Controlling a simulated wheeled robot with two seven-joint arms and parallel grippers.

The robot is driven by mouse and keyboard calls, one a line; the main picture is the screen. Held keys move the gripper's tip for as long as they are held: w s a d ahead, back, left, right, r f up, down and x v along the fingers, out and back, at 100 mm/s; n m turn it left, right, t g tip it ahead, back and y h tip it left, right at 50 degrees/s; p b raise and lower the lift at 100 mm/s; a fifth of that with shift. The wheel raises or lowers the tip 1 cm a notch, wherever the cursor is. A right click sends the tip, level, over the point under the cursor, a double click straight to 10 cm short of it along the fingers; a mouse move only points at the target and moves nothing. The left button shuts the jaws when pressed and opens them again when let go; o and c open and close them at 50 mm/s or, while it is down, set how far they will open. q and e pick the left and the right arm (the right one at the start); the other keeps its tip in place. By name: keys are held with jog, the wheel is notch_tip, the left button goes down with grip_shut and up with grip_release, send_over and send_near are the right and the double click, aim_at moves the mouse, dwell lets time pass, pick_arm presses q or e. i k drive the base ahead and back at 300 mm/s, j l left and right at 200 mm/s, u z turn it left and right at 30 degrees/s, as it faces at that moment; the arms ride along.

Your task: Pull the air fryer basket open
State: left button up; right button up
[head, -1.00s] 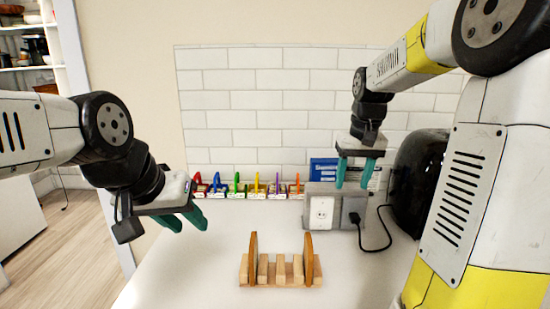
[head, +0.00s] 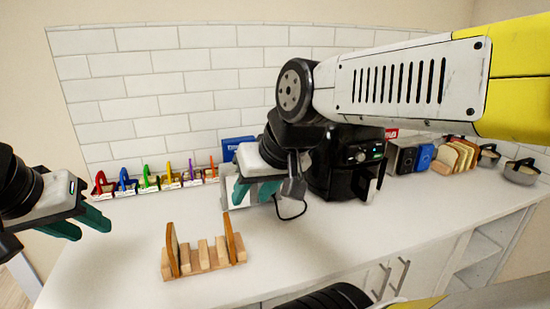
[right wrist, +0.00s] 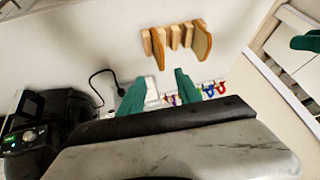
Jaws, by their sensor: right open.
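The black air fryer (head: 345,165) stands on the white counter right of the middle in the head view, partly hidden behind my right arm. Its control panel with a knob and green light faces front, and a basket handle (head: 368,182) shows below; I cannot tell whether the basket is fully shut. It also shows at the lower left of the right wrist view (right wrist: 40,125). My right gripper (head: 255,192) is open and empty, left of the air fryer above the counter; its green fingers also show in the right wrist view (right wrist: 158,90). My left gripper (head: 88,224) is empty with fingers apart at the far left.
A wooden rack (head: 205,252) stands on the counter front. Several coloured holders (head: 150,180) line the tiled wall. An outlet box with a black cord is behind my right gripper. Bread slices (head: 455,155) and pots (head: 521,171) stand to the right. Counter in front of the air fryer is clear.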

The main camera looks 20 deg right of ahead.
aim_at(362, 182)
jog(key=k+j+z, duration=0.1)
jog(key=z, duration=1.5)
